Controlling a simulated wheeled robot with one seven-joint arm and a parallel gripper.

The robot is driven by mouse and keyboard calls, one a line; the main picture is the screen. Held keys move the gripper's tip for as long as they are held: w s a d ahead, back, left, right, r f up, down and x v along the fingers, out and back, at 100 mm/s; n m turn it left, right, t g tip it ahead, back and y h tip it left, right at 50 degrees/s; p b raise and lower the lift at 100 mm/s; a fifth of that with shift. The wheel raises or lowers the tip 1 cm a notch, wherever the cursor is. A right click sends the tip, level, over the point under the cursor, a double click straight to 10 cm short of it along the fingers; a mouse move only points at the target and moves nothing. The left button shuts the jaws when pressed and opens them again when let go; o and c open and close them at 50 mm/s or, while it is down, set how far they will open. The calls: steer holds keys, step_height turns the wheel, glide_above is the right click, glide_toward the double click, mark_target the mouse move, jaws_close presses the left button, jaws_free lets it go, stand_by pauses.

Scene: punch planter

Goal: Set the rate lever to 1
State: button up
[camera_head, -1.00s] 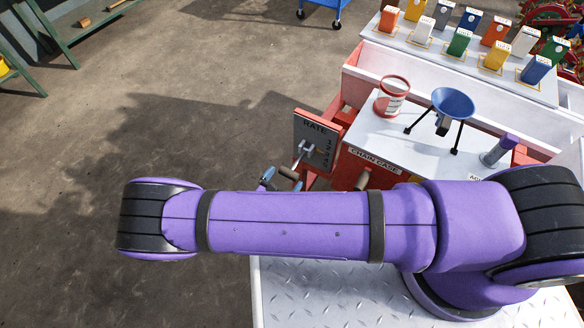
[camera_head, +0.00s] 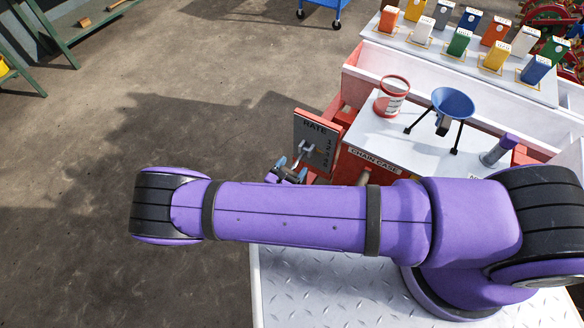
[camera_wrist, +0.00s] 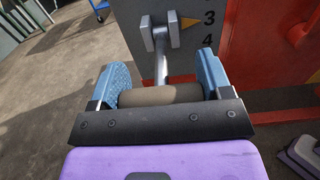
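The dark rate plate (camera_head: 312,133) stands upright on the left side of the red machine, with the word RATE and a column of numbers. The metal rate lever (camera_head: 305,150) sticks out from it. The lever's brown cylindrical handle (camera_wrist: 160,95) lies crosswise between the blue fingers of my gripper (camera_wrist: 162,80). The fingers are wide apart, one at each end of the handle; contact is unclear. My gripper also shows in the head view (camera_head: 287,171).
Several coloured cartons stand on a white shelf (camera_head: 450,55) behind. A red panel (camera_wrist: 265,60) is right of the plate. Open floor lies left.

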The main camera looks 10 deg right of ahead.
mark_target(294, 166)
steer(key=shift+c, duration=0.6)
steer(key=shift+w+r+g+y, duration=0.1)
steer(key=shift+r+g+y, duration=0.4)
steer(key=shift+r+g, duration=0.15)
steer(key=r+g, duration=0.1)
steer(key=r+g+y, duration=0.1)
steer(key=w+r+g+y, duration=0.1)
steer(key=shift+d, duration=0.4)
steer(key=shift+w+d+r+g+y, duration=0.25)
steer(key=shift+r+g+y, duration=0.2)
steer(key=shift+g+y, duration=0.15)
steer(key=shift+w+d+r, duration=0.2)
steer(key=shift+w+r, duration=0.1)
steer(key=shift+r, duration=0.1)
steer(key=o, duration=1.3)
